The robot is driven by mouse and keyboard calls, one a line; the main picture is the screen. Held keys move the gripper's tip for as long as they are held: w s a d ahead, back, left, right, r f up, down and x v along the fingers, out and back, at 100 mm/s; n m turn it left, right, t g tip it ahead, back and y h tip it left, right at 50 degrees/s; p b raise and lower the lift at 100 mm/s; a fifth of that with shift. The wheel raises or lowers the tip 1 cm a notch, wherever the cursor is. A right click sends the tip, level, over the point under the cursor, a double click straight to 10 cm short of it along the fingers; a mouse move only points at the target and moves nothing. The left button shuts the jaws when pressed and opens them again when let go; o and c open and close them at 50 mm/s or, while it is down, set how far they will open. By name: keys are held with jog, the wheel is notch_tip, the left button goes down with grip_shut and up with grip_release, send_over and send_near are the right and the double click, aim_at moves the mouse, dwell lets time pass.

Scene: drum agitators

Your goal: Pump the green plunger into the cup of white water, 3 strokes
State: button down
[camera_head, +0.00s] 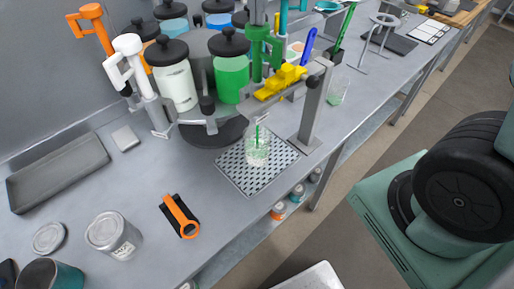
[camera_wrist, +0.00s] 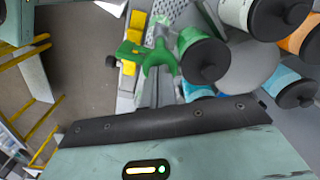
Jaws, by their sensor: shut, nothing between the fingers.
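The clear cup (camera_head: 257,148) stands on a perforated drip tray (camera_head: 232,172) below a yellow piece (camera_head: 280,82). My gripper (camera_wrist: 158,82) appears only in the wrist view, shut and empty, close to the green plunger. Whether it touches the plunger is hard to tell.
The white drum (camera_head: 175,85) with its white plunger (camera_head: 130,50) stands left of the green one; orange and blue drums are behind. A grey post (camera_head: 312,105) rises beside the tray. An orange-handled tool (camera_head: 180,216) and a metal can (camera_head: 112,234) lie in front left.

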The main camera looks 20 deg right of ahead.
jog(key=shift+f+b, duration=0.8)
jog(key=shift+f, duration=0.55)
jog(key=shift+r, duration=0.15)
jog(key=shift+r+p, duration=2.1)
jog(key=shift+r, duration=0.1)
notch_tip(320, 180, up, 6)
jog(key=p, duration=0.5)
jog(key=shift+f, duration=0.1)
